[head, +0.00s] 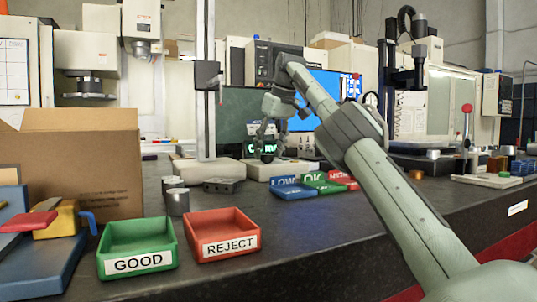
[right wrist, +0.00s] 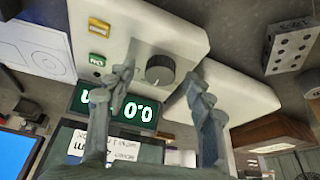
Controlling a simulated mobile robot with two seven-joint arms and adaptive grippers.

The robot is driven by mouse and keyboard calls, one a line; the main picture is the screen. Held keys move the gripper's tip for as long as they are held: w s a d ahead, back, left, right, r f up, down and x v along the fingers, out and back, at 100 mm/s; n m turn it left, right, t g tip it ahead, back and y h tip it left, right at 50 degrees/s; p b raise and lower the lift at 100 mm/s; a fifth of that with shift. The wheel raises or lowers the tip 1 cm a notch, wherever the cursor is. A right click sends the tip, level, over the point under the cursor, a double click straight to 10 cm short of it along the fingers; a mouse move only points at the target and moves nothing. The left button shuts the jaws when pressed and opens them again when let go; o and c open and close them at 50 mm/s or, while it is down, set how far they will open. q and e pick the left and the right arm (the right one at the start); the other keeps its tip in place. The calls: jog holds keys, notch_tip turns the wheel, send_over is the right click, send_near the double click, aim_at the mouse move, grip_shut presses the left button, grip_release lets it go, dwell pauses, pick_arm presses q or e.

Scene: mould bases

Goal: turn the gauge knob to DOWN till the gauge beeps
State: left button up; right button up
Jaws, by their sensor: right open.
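The gauge's pale housing (right wrist: 135,25) shows in the right wrist view, which looks turned over. Its dark round knob (right wrist: 160,70) sits on the front face, with a yellow button (right wrist: 99,27) and a green button (right wrist: 97,60) to the left. A lit green display (right wrist: 140,109) is partly hidden by a finger. My right gripper (right wrist: 160,100) is open, its fingers on either side of the knob and apart from it. In the head view my right gripper (head: 266,138) hangs over the gauge area, and the knob cannot be made out. My left gripper is not in view.
A green GOOD tray (head: 137,235) and a red REJECT tray (head: 222,222) stand at the bench front. LOW (head: 292,190), OK (head: 322,179) and red bins lie right of the gauge. A cardboard box (head: 85,150) stands left. A tall post (head: 205,90) rises behind.

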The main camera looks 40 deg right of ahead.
jog(key=shift+w+f, duration=0.1)
jog(key=shift+f, duration=0.15)
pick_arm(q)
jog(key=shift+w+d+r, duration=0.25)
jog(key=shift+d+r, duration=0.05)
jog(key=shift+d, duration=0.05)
